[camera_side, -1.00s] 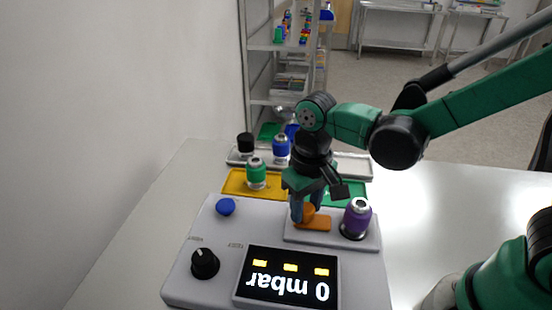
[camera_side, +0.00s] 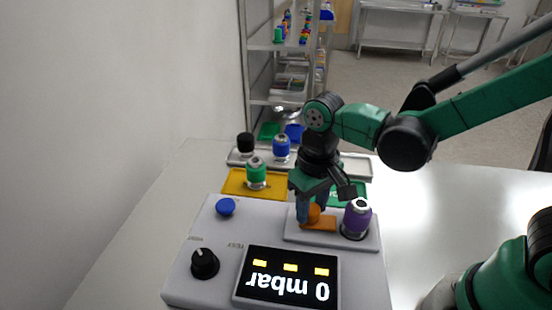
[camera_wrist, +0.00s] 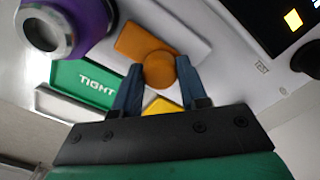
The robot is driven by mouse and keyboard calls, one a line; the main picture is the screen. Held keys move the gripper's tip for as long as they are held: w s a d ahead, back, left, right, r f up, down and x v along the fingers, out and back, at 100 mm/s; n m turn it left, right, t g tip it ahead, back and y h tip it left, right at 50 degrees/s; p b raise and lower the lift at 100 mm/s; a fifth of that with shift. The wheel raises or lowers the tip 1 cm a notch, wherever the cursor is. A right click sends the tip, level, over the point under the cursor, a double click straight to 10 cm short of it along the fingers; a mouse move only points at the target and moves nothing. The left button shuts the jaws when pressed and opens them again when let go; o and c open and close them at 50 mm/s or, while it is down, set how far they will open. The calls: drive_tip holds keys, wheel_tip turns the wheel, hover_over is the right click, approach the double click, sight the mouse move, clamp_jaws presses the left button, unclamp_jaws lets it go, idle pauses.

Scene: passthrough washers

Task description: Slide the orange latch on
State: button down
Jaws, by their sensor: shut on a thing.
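The orange latch (camera_side: 318,224) is a flat plate with a round knob, on a raised pad on top of the white test device (camera_side: 222,270). My gripper (camera_side: 312,214) is down at the latch, its blue-grey fingers shut on the knob. In the wrist view the fingers stand on either side of the round orange knob (camera_wrist: 160,70), and the latch plate (camera_wrist: 140,42) extends beyond it. A purple cylindrical part (camera_side: 356,218) with a metal top stands upright on the pad, right beside the latch plate in the side view.
The device has a display (camera_side: 287,276) reading 0 mbar, a black dial (camera_side: 205,263) and a blue button (camera_side: 225,206). Behind it are a yellow tray (camera_side: 236,182) with a green part (camera_side: 256,172), a green tray (camera_wrist: 68,88) marked TIGHT, and a grey tray with black and blue parts.

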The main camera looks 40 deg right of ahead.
sight(322, 221)
drive_tip(key=shift+s+d, duration=0.7)
drive_tip(key=shift+c, duration=2.2)
unclamp_jaws()
drive_tip(key=shift+r, duration=0.1)
drive_tip(key=shift+r, duration=2.75)
drive_tip(key=d+r+t, duration=0.2)
drive_tip(key=d+t, duration=0.4)
drive_tip(key=t, duration=0.1)
drive_tip(key=shift+w+d, duration=0.25)
drive_tip(key=shift+w, duration=0.05)
